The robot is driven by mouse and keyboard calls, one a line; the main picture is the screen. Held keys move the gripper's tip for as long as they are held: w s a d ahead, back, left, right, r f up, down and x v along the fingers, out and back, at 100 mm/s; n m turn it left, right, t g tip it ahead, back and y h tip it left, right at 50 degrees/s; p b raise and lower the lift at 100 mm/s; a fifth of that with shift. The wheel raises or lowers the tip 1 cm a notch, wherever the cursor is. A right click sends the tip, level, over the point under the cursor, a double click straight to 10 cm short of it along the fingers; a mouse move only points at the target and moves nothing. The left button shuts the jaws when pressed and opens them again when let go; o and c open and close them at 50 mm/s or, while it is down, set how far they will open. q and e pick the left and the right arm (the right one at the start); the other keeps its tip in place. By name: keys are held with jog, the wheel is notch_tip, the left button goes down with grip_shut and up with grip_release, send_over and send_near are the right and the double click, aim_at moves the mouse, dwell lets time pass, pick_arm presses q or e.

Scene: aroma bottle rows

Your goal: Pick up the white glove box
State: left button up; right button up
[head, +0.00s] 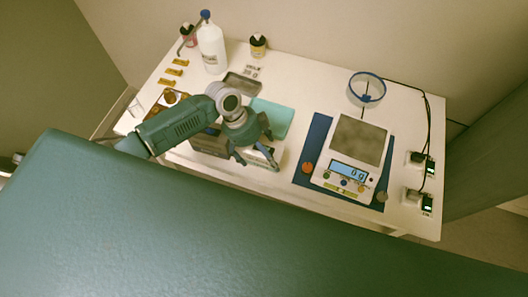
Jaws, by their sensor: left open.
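A white box (259,159), which looks like the white glove box, sits near the front edge of the white table, left of the scale. It is mostly hidden beneath my left gripper. My left gripper (257,163) is open and points down over this box, with its fingers spread across it. I cannot tell whether the fingers touch it. My right gripper is not in view.
A dark box (209,143) stands just left of the white box, and a teal block (271,117) lies behind. A scale (352,155) on a blue mat (316,137) is to the right. A white bottle (212,50), jars and a grey tray (241,83) are behind.

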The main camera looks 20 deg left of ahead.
pick_arm(q)
jog(key=shift+f, duration=0.3)
dwell(0.5)
jog(key=c, duration=1.4)
jog(key=shift+r, duration=0.15)
jog(key=shift+c, duration=0.2)
